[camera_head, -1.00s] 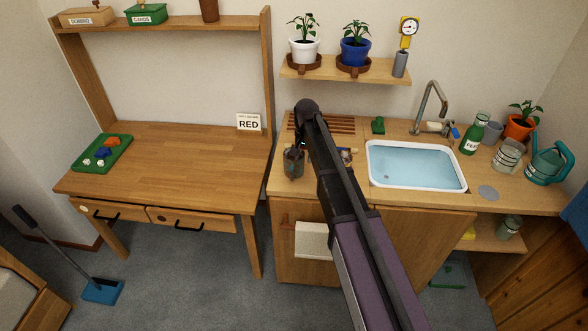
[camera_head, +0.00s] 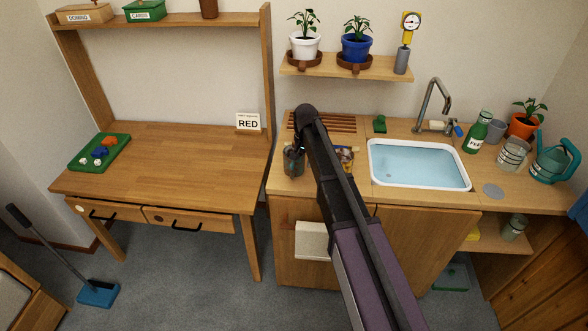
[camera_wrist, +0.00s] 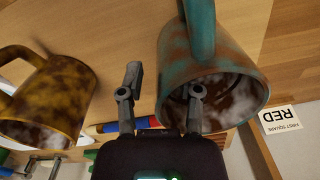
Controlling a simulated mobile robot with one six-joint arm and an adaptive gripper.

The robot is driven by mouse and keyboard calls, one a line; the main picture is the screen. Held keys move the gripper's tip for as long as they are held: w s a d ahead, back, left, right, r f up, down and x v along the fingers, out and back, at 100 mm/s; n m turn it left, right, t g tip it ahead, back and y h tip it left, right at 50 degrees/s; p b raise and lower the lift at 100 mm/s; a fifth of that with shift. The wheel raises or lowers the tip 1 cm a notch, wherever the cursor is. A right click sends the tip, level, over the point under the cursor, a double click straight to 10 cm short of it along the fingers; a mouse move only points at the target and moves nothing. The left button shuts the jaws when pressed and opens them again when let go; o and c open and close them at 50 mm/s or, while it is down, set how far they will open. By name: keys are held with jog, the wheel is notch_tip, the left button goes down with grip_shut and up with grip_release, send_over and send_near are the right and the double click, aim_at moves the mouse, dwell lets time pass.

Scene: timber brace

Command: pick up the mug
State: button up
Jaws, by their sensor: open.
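Two stained mugs show in the wrist view. In the head view the teal mug (camera_head: 293,162) stands on the counter left of my arm, and the yellow-brown mug (camera_head: 346,157) is partly behind the arm.
Coloured items, one with red and blue bands (camera_wrist: 110,127), lie near the mugs. A sink (camera_head: 418,165) is to the right and a slatted rack (camera_head: 340,124) behind. A desk (camera_head: 165,160) with a RED card (camera_head: 248,122) is to the left, its top mostly clear.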

jog(key=shift+f+b, duration=0.45)
jog(key=shift+f, duration=0.3)
grip_shut()
